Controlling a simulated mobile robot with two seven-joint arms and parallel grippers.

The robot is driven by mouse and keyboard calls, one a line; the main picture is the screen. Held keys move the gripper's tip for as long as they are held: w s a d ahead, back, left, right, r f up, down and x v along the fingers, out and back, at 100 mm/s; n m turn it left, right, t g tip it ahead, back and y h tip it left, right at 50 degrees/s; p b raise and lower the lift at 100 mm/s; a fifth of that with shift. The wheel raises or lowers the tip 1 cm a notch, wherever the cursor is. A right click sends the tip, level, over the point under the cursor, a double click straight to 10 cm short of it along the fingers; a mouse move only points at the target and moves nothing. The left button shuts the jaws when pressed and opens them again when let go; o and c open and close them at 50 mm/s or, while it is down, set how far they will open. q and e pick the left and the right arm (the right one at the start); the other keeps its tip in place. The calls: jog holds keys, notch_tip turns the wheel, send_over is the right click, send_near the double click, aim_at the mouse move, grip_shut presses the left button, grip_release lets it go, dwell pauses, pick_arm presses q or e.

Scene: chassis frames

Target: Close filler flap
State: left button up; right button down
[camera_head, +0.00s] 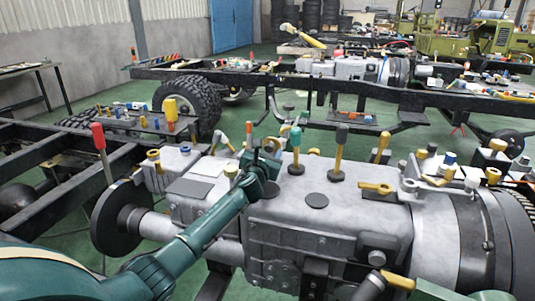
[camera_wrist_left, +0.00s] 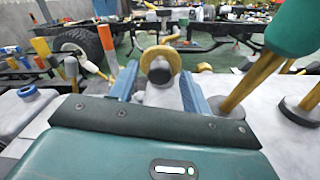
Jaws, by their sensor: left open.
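In the left wrist view a round yellow flap (camera_wrist_left: 161,50) stands raised between my fingers, with a grey rounded part in front of its middle. It appears to be the filler flap. My left gripper (camera_wrist_left: 158,88) is open, with one blue finger on each side of the flap; I cannot tell whether either finger touches it. In the head view my left gripper (camera_head: 263,158) is over the top of the grey gearbox housing (camera_head: 330,215), and it mostly hides the flap there.
A green-knobbed lever (camera_head: 295,148) and a dark-knobbed lever (camera_head: 338,152) stand just right of my left gripper. An orange lever (camera_head: 248,135) is close behind it. A red-handled tool (camera_head: 99,140) stands on the frame at left.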

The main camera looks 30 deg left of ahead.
pick_arm(q)
grip_shut()
dwell(0.6)
